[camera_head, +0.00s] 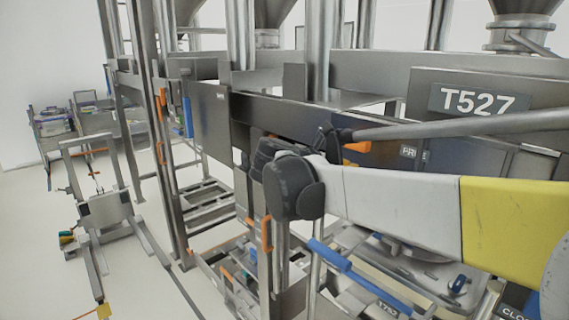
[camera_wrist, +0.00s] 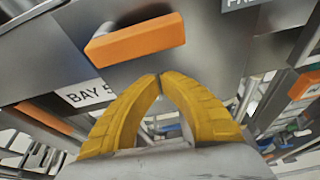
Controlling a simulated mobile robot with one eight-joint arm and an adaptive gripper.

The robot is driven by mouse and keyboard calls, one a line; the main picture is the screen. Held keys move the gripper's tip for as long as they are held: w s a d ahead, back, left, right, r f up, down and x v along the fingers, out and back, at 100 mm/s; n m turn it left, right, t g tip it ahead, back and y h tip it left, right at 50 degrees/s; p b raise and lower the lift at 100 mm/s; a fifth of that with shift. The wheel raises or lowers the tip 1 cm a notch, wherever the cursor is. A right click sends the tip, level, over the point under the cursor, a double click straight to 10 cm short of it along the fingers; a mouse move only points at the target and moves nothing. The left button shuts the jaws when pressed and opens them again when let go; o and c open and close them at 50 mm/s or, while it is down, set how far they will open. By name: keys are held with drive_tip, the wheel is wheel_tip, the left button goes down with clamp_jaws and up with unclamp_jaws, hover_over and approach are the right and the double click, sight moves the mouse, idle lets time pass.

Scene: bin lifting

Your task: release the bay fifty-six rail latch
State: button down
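An orange latch handle (camera_wrist: 137,38) sits on the grey metal rail, just beyond my fingertips in the wrist view. A white label reading "BAY 5" (camera_wrist: 85,95) is below it to the left, the rest of its number hidden behind my finger. My gripper (camera_wrist: 160,77) has two yellow curved fingers whose tips meet, with nothing between them. The tips are below the handle in the picture; I cannot tell whether they touch the rail.
Another orange handle (camera_wrist: 303,85) is at the right of the wrist view, and one (camera_wrist: 45,118) at the left. A T527 sign (camera_head: 478,100) is on the frame at right. A wheeled lift trolley (camera_head: 105,208) stands on open floor at left. Metal posts crowd my arm.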

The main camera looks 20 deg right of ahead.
drive_tip(key=v, duration=0.9)
drive_tip(key=shift+a+f+b, duration=0.25)
drive_tip(key=shift+a+b, duration=0.15)
drive_tip(key=shift+a, duration=0.1)
drive_tip(key=s+a+f+m+y, duration=0.3)
drive_tip(key=s+f+m+y, duration=0.65)
drive_tip(key=f, duration=0.65)
drive_tip(key=s+a+f+m+t+y, duration=0.2)
drive_tip(key=s+a+f+m+y, duration=0.2)
drive_tip(key=s+a+f+m, duration=0.6)
drive_tip(key=w+d+f+m+b, duration=0.1)
drive_tip(key=w+f+b, duration=0.2)
drive_tip(key=f+b, duration=2.5)
drive_tip(key=shift+m+b, duration=0.35)
drive_tip(key=shift+b, duration=0.85)
drive_tip(key=shift+d+f, duration=0.1)
drive_tip(key=shift+f, duration=0.05)
